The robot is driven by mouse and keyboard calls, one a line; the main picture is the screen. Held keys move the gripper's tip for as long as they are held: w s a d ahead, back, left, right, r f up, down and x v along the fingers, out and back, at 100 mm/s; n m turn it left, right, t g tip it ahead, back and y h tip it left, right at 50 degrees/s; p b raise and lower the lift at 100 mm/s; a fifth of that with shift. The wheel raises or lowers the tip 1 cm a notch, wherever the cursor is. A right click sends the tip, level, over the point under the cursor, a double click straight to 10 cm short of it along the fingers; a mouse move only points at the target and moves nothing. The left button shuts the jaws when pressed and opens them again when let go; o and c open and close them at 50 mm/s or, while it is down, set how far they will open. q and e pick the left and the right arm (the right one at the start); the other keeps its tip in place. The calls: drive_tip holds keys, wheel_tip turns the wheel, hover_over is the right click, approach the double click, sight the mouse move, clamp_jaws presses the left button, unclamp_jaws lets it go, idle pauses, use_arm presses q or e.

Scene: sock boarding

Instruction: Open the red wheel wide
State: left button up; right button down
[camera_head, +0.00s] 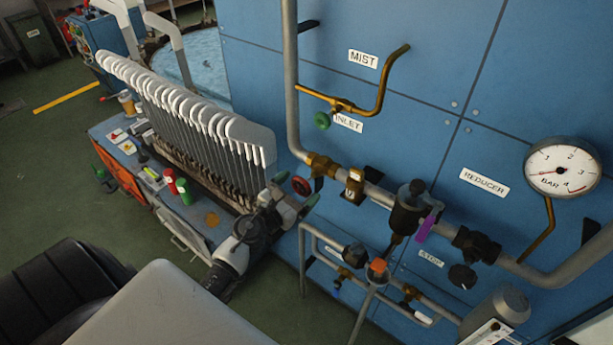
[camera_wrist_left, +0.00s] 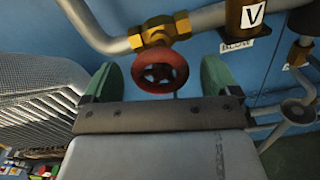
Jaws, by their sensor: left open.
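The red wheel (camera_head: 301,186) is a small handwheel on a brass valve (camera_head: 320,166) in the grey pipe, left of the brass fitting marked V. In the left wrist view the red wheel (camera_wrist_left: 160,70) faces the camera, centred between the two green fingertips. My left gripper (camera_head: 295,191) is open, with one finger on each side of the wheel. In the left wrist view a gap shows between the wheel rim and each finger of my left gripper (camera_wrist_left: 160,78). The jaw base hides nothing of the rim. My right gripper is out of view.
A rack of white sock boards (camera_head: 190,110) stands close left of my left gripper. Pipes run along the blue panel (camera_head: 400,110). A green handwheel (camera_head: 322,120) is above, and a purple lever (camera_head: 427,226) and pressure gauge (camera_head: 562,168) are to the right.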

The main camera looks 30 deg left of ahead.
sight(300, 188)
use_arm(q)
drive_tip(key=shift+w+d, duration=0.2)
drive_tip(key=shift+w, duration=1.6)
drive_tip(key=c, duration=0.9)
